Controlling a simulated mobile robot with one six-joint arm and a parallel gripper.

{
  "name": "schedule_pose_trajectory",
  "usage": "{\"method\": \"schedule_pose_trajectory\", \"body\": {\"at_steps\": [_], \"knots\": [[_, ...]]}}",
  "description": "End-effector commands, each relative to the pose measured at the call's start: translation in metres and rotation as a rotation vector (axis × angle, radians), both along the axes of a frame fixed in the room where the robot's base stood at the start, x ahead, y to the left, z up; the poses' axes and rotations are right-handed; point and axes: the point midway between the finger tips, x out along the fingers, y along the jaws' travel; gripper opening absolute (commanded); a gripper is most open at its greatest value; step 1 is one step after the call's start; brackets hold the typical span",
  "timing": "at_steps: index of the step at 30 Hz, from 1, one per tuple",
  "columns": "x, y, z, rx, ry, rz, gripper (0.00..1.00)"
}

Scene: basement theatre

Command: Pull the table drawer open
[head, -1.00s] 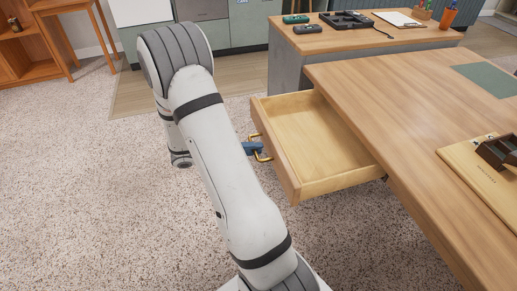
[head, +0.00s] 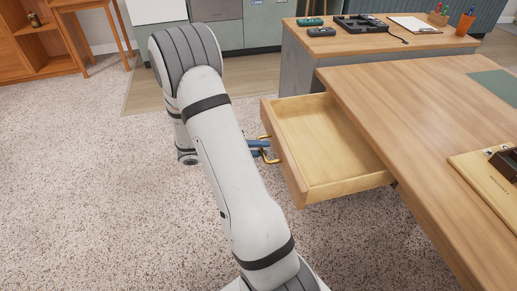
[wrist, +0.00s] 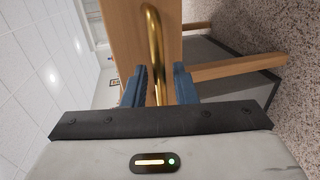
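The wooden table (head: 420,110) has its drawer (head: 325,140) standing well out, with its empty interior in view. A brass bar handle (head: 265,150) is on the drawer front. In the wrist view the handle (wrist: 155,50) runs between the two blue fingers of my gripper (wrist: 161,85). The fingers are spread, with a gap showing beside the bar. In the head view my gripper (head: 256,149) is at the handle, partly hidden behind my arm. Its fingers show as two separate blue pieces.
Carpet (head: 90,190) to the left is clear.

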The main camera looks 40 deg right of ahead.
Motion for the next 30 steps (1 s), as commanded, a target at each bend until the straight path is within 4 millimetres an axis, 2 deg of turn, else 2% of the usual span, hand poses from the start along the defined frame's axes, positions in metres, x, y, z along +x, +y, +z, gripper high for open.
{"method": "schedule_pose_trajectory", "body": {"at_steps": [6,12,17,30], "knots": [[0.017,0.033,0.009,0.0,-0.002,0.006,0.25],[0.029,0.057,0.014,0.0,-0.002,0.005,0.25],[0.032,0.065,0.015,0.0,-0.002,0.002,0.25],[0.032,0.065,0.015,0.0,-0.002,0.003,0.25]]}}
